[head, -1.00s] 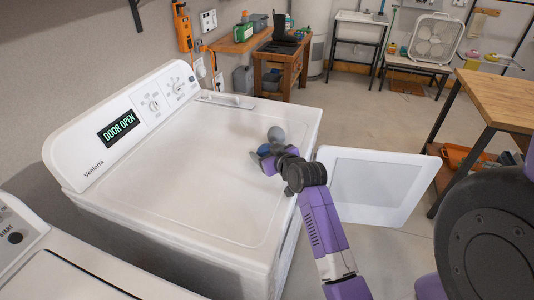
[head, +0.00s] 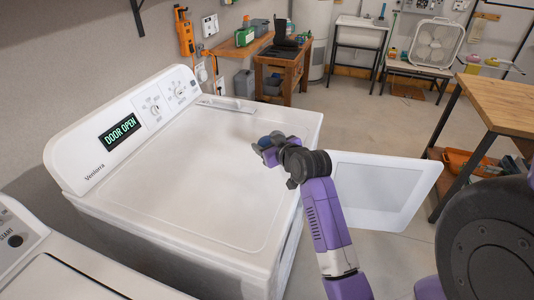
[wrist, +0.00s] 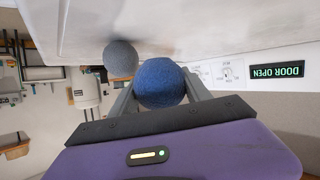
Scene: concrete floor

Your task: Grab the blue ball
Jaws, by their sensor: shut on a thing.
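The blue ball (wrist: 160,83) sits between the two grey fingers of my gripper (wrist: 161,92) in the wrist view. My gripper is shut on it. In the head view, my gripper (head: 268,150) is over the right part of the white dryer top (head: 170,165), and the blue ball (head: 264,142) shows as a small dark blue patch at the fingers. Whether the ball touches the dryer top is hard to tell.
A grey ball (wrist: 121,58) is right beside the blue ball in the wrist view. The dryer's door (head: 385,190) hangs open at the right. A raised control panel (head: 130,125) reads "DOOR OPEN". A wooden table (head: 500,95) stands at the right. The rest of the dryer top is clear.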

